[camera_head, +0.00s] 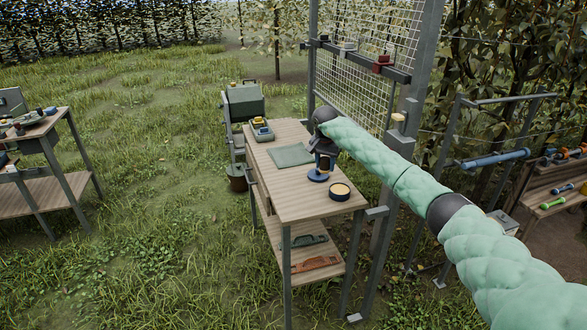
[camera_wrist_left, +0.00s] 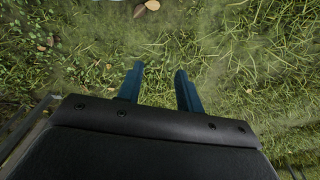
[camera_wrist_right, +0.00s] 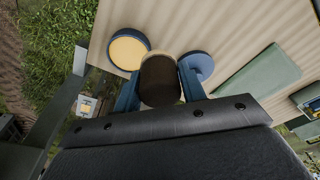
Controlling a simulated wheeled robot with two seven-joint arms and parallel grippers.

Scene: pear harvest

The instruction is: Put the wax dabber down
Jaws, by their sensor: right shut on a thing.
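The wax dabber (camera_wrist_right: 160,82), a dark brown cylinder seen end-on in the right wrist view, is between the fingers of my right gripper (camera_wrist_right: 160,70). That gripper (camera_head: 324,155) is shut on it over the right part of the wooden table (camera_head: 300,207). A round blue stand (camera_wrist_right: 198,65) lies just below and beside it; it also shows in the head view (camera_head: 318,175). I cannot tell whether the dabber touches the stand. A dark tin of yellow wax (camera_head: 340,191) stands nearby. My left gripper (camera_wrist_left: 160,70) is open and empty above grass.
A metal post (camera_head: 408,110) and mesh panel stand at the table's right side. A lower shelf holds tools.

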